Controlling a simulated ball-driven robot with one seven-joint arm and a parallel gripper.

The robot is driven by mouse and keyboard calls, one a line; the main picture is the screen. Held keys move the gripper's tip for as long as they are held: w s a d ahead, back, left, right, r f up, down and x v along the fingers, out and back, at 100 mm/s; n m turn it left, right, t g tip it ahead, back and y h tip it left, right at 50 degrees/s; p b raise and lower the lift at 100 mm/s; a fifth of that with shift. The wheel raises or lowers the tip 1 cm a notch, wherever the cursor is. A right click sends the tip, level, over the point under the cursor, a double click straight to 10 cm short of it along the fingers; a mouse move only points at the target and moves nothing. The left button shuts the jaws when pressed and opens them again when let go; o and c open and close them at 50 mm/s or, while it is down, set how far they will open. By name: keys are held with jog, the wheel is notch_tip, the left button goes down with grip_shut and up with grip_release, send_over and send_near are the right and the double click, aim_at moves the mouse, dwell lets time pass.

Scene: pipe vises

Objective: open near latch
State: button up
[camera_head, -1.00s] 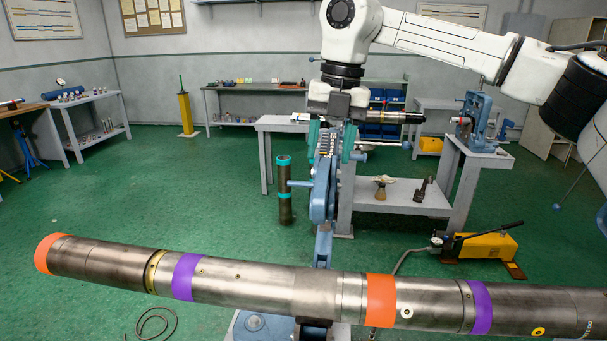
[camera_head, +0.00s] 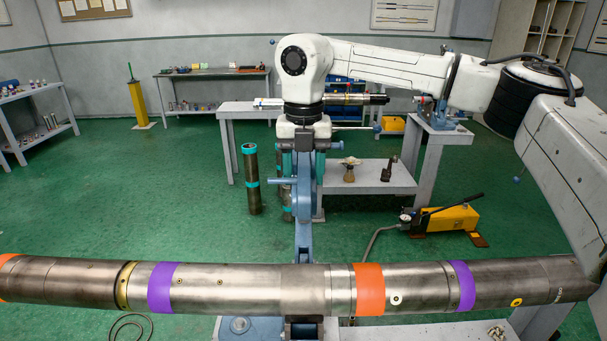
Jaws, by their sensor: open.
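A blue pipe vise (camera_head: 304,208) stands upright in the middle of the view, just behind the long steel pipe (camera_head: 240,292) that lies across the front. My gripper (camera_head: 304,172) points down over the vise's top. Its teal fingers are apart, one on each side of the vise's upper part. I cannot tell whether they touch it. The near latch is not clearly visible; the gripper and fingers cover much of the vise's top.
A short pipe with teal bands (camera_head: 252,180) stands on the floor to the left. A grey bench (camera_head: 375,183) is behind the vise. A yellow hand pump (camera_head: 445,220) with a hose sits at right.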

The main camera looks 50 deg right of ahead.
jog(key=shift+f, duration=0.7)
jog(key=shift+c, duration=0.4)
grip_shut()
